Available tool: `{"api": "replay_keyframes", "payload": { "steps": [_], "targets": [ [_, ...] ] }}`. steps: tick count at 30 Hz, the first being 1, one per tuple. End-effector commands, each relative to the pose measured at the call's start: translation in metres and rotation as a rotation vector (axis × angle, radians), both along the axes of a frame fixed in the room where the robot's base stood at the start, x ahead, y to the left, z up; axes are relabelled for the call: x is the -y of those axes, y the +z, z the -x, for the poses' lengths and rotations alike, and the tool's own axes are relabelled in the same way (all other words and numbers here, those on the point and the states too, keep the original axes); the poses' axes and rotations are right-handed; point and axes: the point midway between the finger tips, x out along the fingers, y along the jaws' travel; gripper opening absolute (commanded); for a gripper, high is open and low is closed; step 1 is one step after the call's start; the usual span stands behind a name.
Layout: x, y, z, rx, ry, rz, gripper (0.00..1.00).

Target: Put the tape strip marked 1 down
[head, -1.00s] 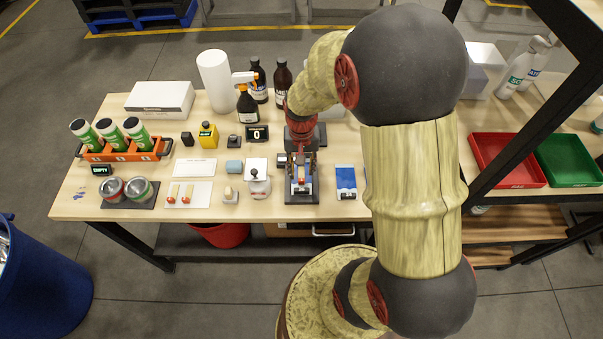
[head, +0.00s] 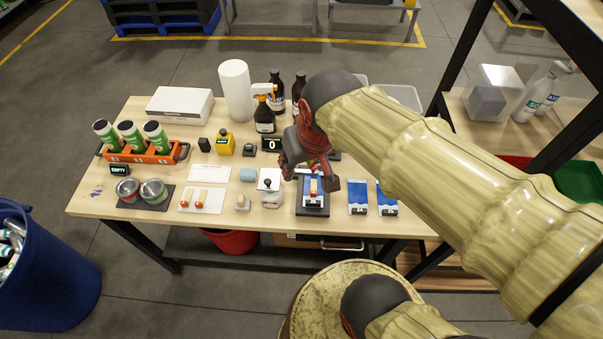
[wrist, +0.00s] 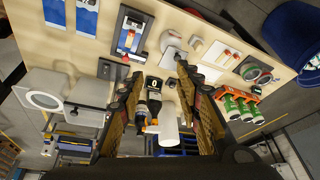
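A short pale strip with a red end (head: 313,187) lies on the blue-and-white plate of a dark fixture (head: 313,211). The strip also shows in the wrist view (wrist: 129,40). Two similar strips, a left one (head: 186,199) and a right one (head: 201,200), lie on a white card (head: 214,204). No number is legible on any strip, so I cannot tell which is marked 1. My gripper (head: 309,172) is above and behind the fixture in the head view. In the wrist view its fingers (wrist: 162,73) are spread wide with nothing between them.
A white-bodied stamp (head: 269,190) stands left of the fixture; two blue-and-white plates (head: 358,198) lie right of it. Bottles (head: 264,120), a paper roll (head: 235,90) and a display reading 0 (head: 271,144) stand behind. An orange rack of cans (head: 144,157) is at left.

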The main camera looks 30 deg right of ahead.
Motion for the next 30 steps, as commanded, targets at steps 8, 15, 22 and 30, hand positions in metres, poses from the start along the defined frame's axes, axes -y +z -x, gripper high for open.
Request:
{"api": "replay_keyframes", "payload": {
  "steps": [8,15,22,30],
  "targets": [
    [-0.023,0.027,0.043,0.119,0.14,0.036,0.34],
    [-0.024,0.027,0.044,0.121,0.146,0.037,0.34],
    [-0.023,0.014,0.044,0.121,0.145,0.037,0.34],
    [-0.023,-0.037,0.044,0.12,0.144,0.036,0.34]
  ]
}}
